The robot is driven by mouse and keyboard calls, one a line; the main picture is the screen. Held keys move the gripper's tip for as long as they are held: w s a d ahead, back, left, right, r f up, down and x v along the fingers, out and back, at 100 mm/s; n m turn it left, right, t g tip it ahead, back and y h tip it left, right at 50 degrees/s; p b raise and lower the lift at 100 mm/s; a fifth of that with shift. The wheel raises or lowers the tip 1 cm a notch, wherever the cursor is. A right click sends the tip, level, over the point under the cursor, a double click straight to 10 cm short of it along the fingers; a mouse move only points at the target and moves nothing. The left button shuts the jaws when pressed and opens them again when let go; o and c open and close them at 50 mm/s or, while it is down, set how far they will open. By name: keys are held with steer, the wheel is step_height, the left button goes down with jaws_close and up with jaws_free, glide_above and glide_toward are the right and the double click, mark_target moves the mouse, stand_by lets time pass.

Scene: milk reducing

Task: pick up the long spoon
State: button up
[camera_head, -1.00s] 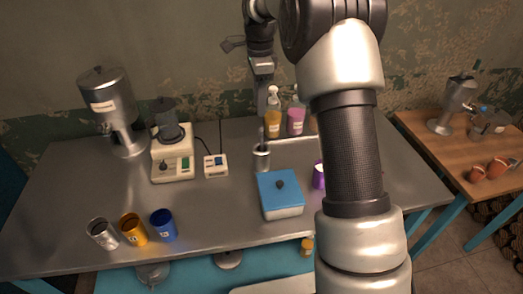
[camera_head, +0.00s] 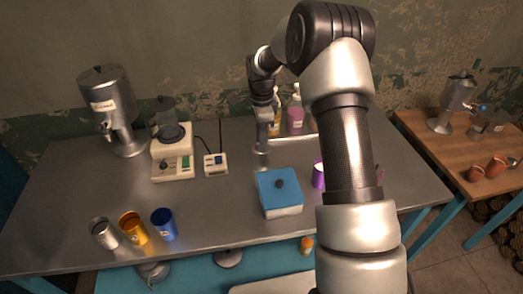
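My gripper (camera_head: 263,142) points straight down over the small metal cup (camera_head: 261,160) at the back middle of the steel table. The long spoon, a thin dark handle standing upright in this cup a second ago, is now hidden by my gripper. The fingers are small and blend with the cup, so I cannot tell whether they are open or shut, or whether they touch the spoon.
A blue-lidded box (camera_head: 280,193) stands just in front of the cup. A small white device (camera_head: 215,165) and a mixer-like machine (camera_head: 171,145) are to the left. A pink bottle (camera_head: 295,118) stands behind right, and a purple cup (camera_head: 318,176) is near my arm.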

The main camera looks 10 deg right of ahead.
steer(key=shift+f, duration=0.1)
jaws_close()
stand_by(0.3)
